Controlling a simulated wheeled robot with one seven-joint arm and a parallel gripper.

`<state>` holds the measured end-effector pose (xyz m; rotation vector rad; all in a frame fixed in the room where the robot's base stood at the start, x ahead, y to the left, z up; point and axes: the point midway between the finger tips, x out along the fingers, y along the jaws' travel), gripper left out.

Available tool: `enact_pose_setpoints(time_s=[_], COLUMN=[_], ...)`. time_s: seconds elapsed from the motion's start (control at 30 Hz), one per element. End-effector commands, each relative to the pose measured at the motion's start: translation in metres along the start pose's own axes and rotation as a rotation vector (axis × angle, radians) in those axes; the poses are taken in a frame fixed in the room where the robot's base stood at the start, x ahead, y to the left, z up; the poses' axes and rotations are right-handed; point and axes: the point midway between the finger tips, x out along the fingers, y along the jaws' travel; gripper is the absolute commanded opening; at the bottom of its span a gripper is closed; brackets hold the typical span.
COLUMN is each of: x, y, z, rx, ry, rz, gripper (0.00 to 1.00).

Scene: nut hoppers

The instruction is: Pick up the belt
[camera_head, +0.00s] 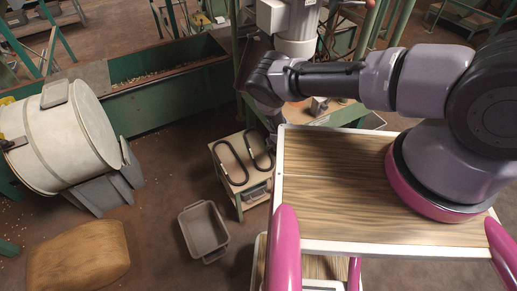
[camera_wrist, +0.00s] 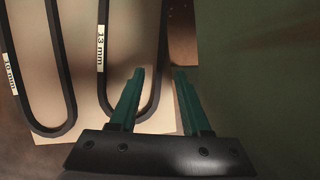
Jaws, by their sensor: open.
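Two black looped belts lie side by side on a small pale-topped table (camera_head: 229,190): a left one (camera_head: 222,166) and a right one (camera_head: 251,151). In the wrist view the left belt (camera_wrist: 61,65) carries a "10 mm" label and the right belt (camera_wrist: 102,80) a "13 mm" label. My gripper (camera_wrist: 158,72) is open and empty, its two teal fingers apart. One strand of the 13 mm belt shows between the fingers; I cannot tell how far below the tips it lies. The left finger overlaps the inside of that loop. In the head view my arm hides most of my gripper.
A dark green surface (camera_wrist: 260,70) fills the right of the wrist view, close to the right finger. A grey bin (camera_head: 203,231) stands on the floor before the table. A large pale drum (camera_head: 65,137) is at left, a green trough (camera_head: 160,107) behind. A brown sack-like object (camera_head: 80,257) lies front left.

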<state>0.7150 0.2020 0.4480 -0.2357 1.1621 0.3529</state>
Motion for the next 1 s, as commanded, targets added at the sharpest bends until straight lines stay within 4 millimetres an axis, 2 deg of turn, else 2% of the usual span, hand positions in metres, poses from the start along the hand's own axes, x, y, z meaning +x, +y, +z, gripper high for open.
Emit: enact_pose_setpoints(time_s=[0.1,0.3,0.63,0.67,0.7,0.77,1.0], x=[0.018,0.039,0.043,0.043,0.043,0.043,0.043], y=[-0.002,-0.001,0.000,0.000,0.000,0.000,0.000], z=[0.000,0.000,0.001,0.001,0.001,0.001,0.001], rx=[0.003,0.003,0.001,0.001,0.001,0.001,0.001], ry=[-0.001,-0.001,-0.001,-0.001,-0.001,-0.001,-0.001], rz=[0.000,0.001,0.000,0.000,0.000,0.000,0.000], gripper=[0.47,0.47,0.47,0.40,0.25,0.02,0.00])
